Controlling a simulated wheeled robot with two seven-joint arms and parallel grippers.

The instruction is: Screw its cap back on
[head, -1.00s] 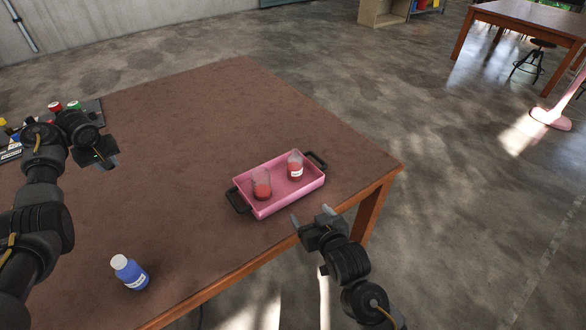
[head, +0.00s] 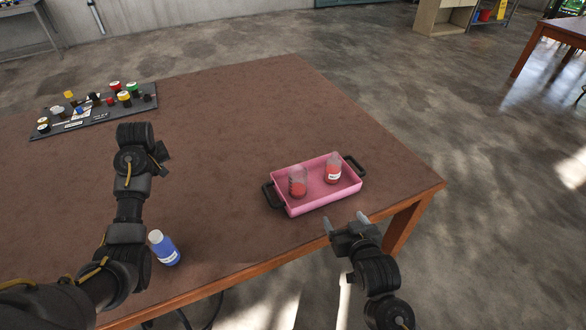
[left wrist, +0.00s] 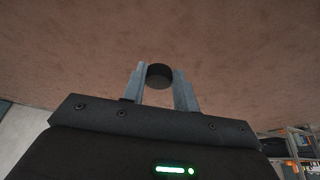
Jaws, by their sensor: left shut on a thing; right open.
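A small blue bottle (head: 164,248) with a white top and a white label stands on the brown table near its front edge. My left gripper (head: 158,157) is above the table, beyond the bottle. In the left wrist view its fingers (left wrist: 158,85) are shut on a dark round cap (left wrist: 159,75). The cap is hidden in the head view. A dark board (head: 75,124) at the back left carries several small items with red, green, yellow, white and black tops. My right gripper (head: 345,221) is open and empty at the table's front edge, just in front of the pink tray.
The pink tray (head: 313,205) with black handles stands near the front right, holding two clear vessels with red contents (head: 298,188) (head: 333,174). The brown table (head: 230,120) is clear in its middle and at the back. Another table (head: 560,30) is far right.

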